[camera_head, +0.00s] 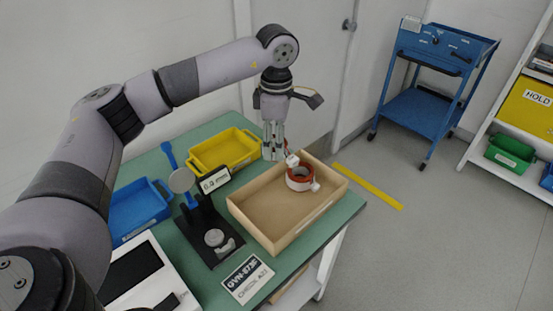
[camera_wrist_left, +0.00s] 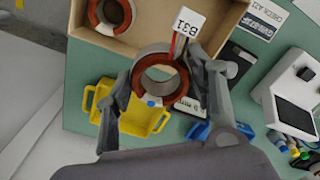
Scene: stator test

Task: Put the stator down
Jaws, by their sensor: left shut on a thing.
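My left gripper (camera_head: 273,152) points down above the table, beside the far edge of the wooden box. It is shut on a stator, a grey ring with a reddish-brown winding and a white tag reading B31; the held stator (camera_wrist_left: 160,75) shows clearly between the fingers in the left wrist view, and the gripper is there too (camera_wrist_left: 158,88). In the head view the fingers largely hide it. A second stator (camera_head: 300,179) lies in the wooden box (camera_head: 262,207); it also shows in the left wrist view (camera_wrist_left: 110,14). My right gripper is not in view.
A yellow tray (camera_head: 225,149) and a blue tray (camera_head: 139,207) stand on the green table. A black fixture (camera_head: 208,238) with a small display (camera_head: 214,181) stands left of the box. A printed card (camera_head: 248,279) lies in front. The left part of the box is bare.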

